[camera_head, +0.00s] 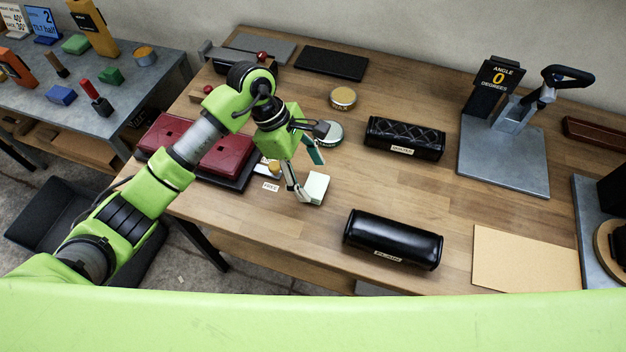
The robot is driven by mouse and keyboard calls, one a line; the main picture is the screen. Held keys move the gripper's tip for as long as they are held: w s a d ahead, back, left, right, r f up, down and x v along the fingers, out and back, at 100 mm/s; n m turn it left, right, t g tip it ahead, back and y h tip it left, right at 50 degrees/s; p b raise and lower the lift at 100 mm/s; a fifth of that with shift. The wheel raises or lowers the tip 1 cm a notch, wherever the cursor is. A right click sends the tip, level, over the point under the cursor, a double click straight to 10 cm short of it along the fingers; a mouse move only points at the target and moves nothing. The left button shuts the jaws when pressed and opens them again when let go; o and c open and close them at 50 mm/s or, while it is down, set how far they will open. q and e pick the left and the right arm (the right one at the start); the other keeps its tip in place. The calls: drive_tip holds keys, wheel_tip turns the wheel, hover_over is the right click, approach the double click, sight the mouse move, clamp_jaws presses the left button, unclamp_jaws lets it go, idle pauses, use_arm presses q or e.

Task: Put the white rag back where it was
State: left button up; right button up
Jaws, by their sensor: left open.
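A small pale white piece (318,186), apparently the folded white rag, lies on the wooden table (455,225) in front of the red cases. My left gripper (309,176) reaches down over the table from the left and is open. One fingertip is low at the left side of the white piece; the other is higher, behind it. I cannot tell whether the fingertip touches it. A small label (271,186) lies just left of it. My right gripper is not in view.
A black plain roll (393,238) lies to the front right and a black quilted roll (404,139) behind it. Red cases (222,152) and round tins (343,97) are near my arm. A metal stand (505,155) is at the right. The table's middle is clear.

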use_arm(q)
drive_tip(key=b+v, duration=0.1)
drive_tip(key=v, duration=0.8)
drive_tip(key=shift+r+b, duration=0.15)
drive_tip(key=shift+b, duration=0.25)
drive_tip(key=shift+a, duration=0.1)
